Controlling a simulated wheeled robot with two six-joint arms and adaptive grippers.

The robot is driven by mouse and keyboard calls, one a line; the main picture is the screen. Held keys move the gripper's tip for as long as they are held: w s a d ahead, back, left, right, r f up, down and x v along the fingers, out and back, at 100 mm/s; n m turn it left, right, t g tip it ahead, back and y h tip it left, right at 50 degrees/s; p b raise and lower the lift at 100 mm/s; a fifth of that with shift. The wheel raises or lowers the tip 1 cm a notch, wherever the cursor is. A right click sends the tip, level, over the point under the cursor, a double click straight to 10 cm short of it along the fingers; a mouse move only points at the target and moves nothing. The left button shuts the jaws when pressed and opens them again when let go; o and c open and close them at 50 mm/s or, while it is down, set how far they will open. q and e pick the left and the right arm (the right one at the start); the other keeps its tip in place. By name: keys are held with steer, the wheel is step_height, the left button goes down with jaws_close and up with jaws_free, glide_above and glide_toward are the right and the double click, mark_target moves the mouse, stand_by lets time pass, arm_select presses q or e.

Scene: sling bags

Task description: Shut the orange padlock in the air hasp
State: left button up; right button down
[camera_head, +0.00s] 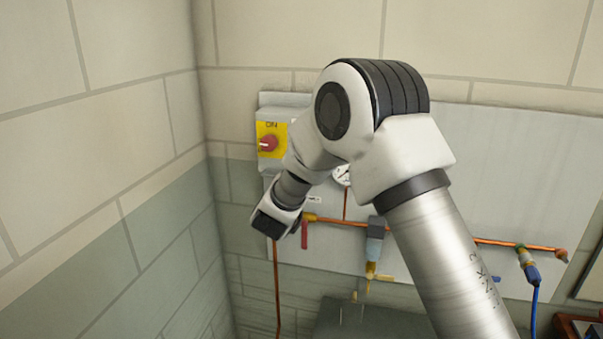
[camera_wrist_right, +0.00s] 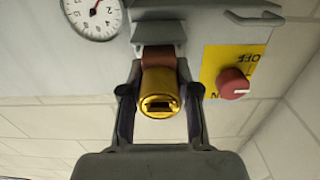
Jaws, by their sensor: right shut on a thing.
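My right gripper (camera_wrist_right: 160,100) is shut on the padlock (camera_wrist_right: 160,84), with one finger on each side of it. In the wrist view the padlock is seen end-on, with a brassy gold face and a dark slot. An orange-brown part (camera_wrist_right: 158,57) shows just behind it, below a grey fitting (camera_wrist_right: 155,32). The shackle and the air hasp cannot be made out, so I cannot tell whether the padlock is shut. In the head view my right gripper (camera_head: 274,220) is by the panel's left end, and the padlock is hidden there. My left gripper is not in view.
A red rotary switch (camera_head: 268,144) on a yellow plate sits close above the gripper on the grey panel (camera_head: 500,170). A pressure gauge (camera_head: 342,174), copper pipe (camera_head: 340,222), red handle (camera_head: 305,236) and blue hose (camera_head: 535,300) are nearby. A tiled wall stands to the left.

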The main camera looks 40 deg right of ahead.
steer(key=shift+x, duration=1.15)
steer(key=shift+f, duration=0.15)
steer(key=shift+c, duration=0.7)
jaws_free()
steer(key=v, duration=0.7)
stand_by(0.4)
